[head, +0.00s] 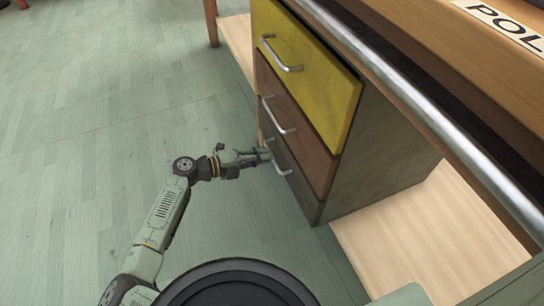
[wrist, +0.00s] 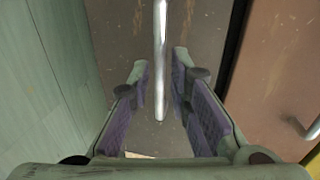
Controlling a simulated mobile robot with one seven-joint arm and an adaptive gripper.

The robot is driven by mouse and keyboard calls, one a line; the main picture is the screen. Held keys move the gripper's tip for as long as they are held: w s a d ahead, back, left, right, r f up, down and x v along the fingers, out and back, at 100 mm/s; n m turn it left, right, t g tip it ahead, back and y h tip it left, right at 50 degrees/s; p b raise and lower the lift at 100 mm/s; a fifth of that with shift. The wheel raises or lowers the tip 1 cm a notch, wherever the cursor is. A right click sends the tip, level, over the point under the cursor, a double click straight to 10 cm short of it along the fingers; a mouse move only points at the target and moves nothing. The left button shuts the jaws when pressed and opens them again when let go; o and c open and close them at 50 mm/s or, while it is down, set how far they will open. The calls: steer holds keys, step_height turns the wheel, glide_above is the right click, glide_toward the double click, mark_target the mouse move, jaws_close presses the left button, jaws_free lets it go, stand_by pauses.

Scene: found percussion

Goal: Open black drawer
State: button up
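The black drawer (head: 301,188) is the bottom one of three in the cabinet, dark grey-brown, and it looks shut, flush with the drawers above. Its silver bar handle (head: 278,162) shows in the head view. In the wrist view the same handle (wrist: 160,60) runs down the middle, in front of the dark drawer face (wrist: 118,35). My gripper (head: 263,156) is at the handle in the head view. In the wrist view my gripper (wrist: 165,75) is open, one finger on each side of the handle, with a gap visible on both sides.
Above it are a brown drawer (head: 297,132) with its own handle and a yellow drawer (head: 310,75) on top. A wooden tabletop with a metal edge (head: 420,105) overhangs at the right. The green floor (head: 90,110) left of the cabinet is clear.

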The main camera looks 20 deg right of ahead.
steer(key=shift+x, duration=1.7)
jaws_close()
